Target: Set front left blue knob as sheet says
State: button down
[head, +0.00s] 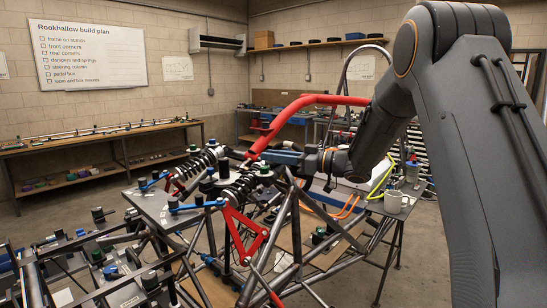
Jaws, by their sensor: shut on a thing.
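My gripper (234,154) reaches in from the right at the far side of the tube chassis (292,225). It is shut at the top of the dampers. What sits between the fingertips is small and mostly hidden; it looks like the blue knob (223,171) with a dark top just under the tips. One coil damper (197,160) stands to its left and another (241,187) below it. Other blue parts show on the near suspension (199,204) and at its left (153,181). The wall sheet (90,50) is headed "Rookhallow build plan" and lists build steps; I read no knob setting on it.
Red wishbones (243,232) and dark tubes crowd the space below. Loose frame parts fill the lower left. Floor is free at the right (425,265).

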dwell(0.4)
jog(key=c, duration=1.8)
grip_release()
jog(key=shift+c, duration=0.2)
jog(key=b+v, duration=0.2)
jog(key=v, duration=0.6)
jog(key=shift+b, duration=0.4)
